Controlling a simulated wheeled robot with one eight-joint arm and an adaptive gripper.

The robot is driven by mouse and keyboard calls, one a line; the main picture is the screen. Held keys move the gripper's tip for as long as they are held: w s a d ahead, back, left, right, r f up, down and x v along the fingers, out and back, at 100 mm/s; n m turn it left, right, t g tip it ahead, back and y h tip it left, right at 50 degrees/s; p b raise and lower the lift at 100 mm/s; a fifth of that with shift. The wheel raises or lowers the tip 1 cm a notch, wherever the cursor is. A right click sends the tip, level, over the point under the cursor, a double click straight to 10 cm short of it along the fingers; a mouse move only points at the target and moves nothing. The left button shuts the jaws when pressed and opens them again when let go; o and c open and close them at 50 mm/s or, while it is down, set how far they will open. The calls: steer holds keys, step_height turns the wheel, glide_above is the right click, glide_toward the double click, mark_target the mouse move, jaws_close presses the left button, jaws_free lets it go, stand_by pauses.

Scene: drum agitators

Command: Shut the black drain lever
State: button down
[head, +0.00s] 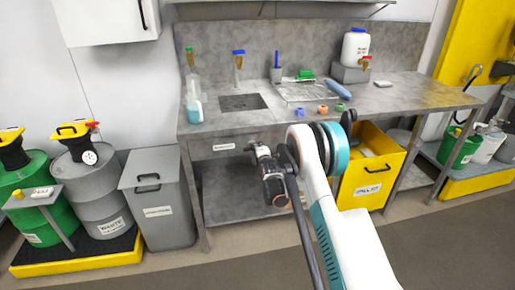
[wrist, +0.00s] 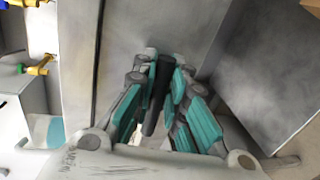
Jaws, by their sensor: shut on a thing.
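The black drain lever (wrist: 155,105) is a dark bar in the wrist view, running down between the fingers of my gripper (wrist: 166,66). The teal and grey fingers are closed on it from both sides. Its lower end runs down between the finger pads; how it is fixed at its other end is not clear. In the head view, my wrist (head: 270,178) is at the front of the steel bench, below the sink (head: 243,102). The lever and fingertips cannot be made out there.
The grey bench (head: 205,127) carries taps, bottles and a white jug (head: 355,47). A yellow bin (head: 372,168) stands below it at the right. A grey lidded bin (head: 160,210) and drums (head: 98,190) stand at the left. The floor in front is clear.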

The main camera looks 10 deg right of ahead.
steer(key=shift+f+m, duration=0.15)
steer(key=shift+m, duration=0.25)
steer(key=c, duration=1.6)
jaws_free()
steer(key=shift+d, duration=0.1)
steer(key=s+r, duration=0.2)
steer(key=s, duration=1)
steer(key=shift+r, duration=0.2)
steer(key=shift+w, duration=0.1)
